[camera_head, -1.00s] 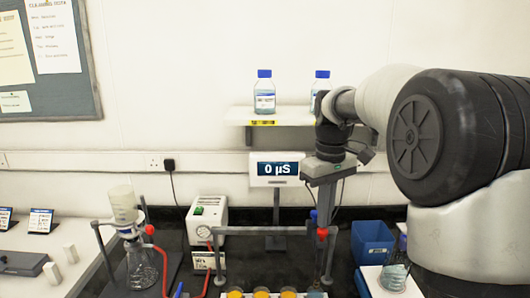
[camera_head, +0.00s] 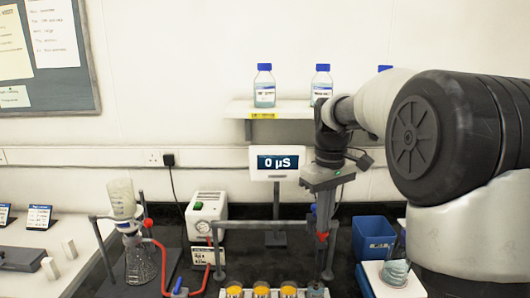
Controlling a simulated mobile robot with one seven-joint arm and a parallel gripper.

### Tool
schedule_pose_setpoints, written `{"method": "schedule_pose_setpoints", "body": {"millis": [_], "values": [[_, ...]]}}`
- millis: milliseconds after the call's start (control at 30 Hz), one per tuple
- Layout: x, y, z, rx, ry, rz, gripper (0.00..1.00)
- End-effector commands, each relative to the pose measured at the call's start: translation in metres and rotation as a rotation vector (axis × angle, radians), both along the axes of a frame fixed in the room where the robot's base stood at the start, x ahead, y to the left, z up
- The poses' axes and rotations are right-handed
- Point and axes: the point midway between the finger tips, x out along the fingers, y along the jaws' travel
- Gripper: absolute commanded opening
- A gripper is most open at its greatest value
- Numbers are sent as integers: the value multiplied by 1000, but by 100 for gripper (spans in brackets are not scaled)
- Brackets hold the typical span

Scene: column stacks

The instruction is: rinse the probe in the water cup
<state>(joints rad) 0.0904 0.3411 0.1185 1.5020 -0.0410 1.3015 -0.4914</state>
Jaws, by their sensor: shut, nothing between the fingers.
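My gripper (camera_head: 323,210) points down at the middle right, beside the upright of a grey stand; its fingertips are hard to make out against the stand. A narrow dark-blue piece (camera_head: 314,209) and a red part (camera_head: 323,238) show there; I cannot tell whether the blue piece is the probe. A glass vessel with pale blue liquid (camera_head: 397,271) stands on a white board at the right, partly behind my arm; it may be the water cup. A small vessel (camera_head: 316,291) also sits at the right end of the yellow-topped columns.
The meter (camera_head: 277,163) reads 0 µS. A blue bin (camera_head: 373,238) stands right of the stand. A grey crossbar (camera_head: 265,231) spans above several yellow-topped columns (camera_head: 261,289). A flask with a funnel (camera_head: 141,262), red tubing and a white pump box (camera_head: 206,212) are at left. Bottles stand on a shelf (camera_head: 283,109).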

Motion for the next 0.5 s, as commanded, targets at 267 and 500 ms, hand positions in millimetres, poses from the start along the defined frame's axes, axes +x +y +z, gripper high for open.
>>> {"method": "schedule_pose_setpoints", "body": {"millis": [267,500], "values": [[0,0,-13,0,0,0,0],[0,0,-23,0,0,0,0]]}}
